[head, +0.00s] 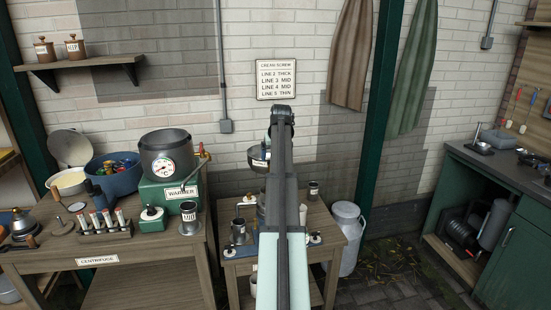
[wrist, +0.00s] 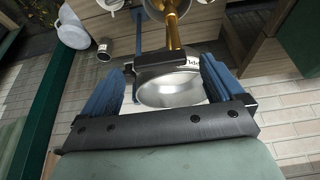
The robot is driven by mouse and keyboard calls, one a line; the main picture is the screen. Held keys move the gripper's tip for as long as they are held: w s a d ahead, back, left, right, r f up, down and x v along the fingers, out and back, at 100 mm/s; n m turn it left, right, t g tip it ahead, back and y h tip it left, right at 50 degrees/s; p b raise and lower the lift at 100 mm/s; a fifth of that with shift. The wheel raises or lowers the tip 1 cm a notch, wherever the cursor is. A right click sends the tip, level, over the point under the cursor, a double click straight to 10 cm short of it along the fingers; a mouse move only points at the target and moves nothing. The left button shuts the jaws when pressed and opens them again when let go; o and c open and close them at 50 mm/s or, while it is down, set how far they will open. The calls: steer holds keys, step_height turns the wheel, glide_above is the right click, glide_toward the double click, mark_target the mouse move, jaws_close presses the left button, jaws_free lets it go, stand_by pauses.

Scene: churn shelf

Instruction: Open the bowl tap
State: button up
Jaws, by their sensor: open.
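My gripper (head: 283,112) is raised over the small wooden table, and my arm hides much of what stands there. In the wrist view its two blue fingers are spread wide, with the gripper (wrist: 166,80) open. A shiny metal bowl (wrist: 170,94) with a dark band and a partly hidden label shows between and beyond the fingers. A brass-coloured column (wrist: 175,28) adjoins it. In the head view the bowl (head: 258,163) shows just left of my arm. I cannot pick out the bowl's tap for certain in either view. No grasp shows.
Left of the arm, a bench (head: 125,252) holds a green warmer (head: 172,196) with a dark pot (head: 167,150), and a rack of tubes (head: 104,224). A milk can (head: 347,232) stands right of the small table (head: 322,222). A sign (head: 276,80) hangs behind.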

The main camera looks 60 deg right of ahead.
steer(key=shift+x, duration=0.85)
steer(key=shift+c, duration=0.3)
steer(key=c, duration=1)
steer(key=shift+a, duration=0.1)
steer(key=shift+w+a+m+g, duration=0.15)
steer(key=shift+a+m+g, duration=0.65)
steer(key=shift+m, duration=2.2)
steer(key=shift+w+a+m+g, duration=0.2)
steer(key=shift+m+g, duration=1.15)
steer(key=shift+m, duration=1.65)
steer(key=shift+w+a+m+g, duration=0.1)
steer(key=shift+a+m+g, duration=0.75)
steer(key=shift+m, duration=2.15)
steer(key=shift+d+g, duration=0.25)
steer(key=shift+g, duration=0.05)
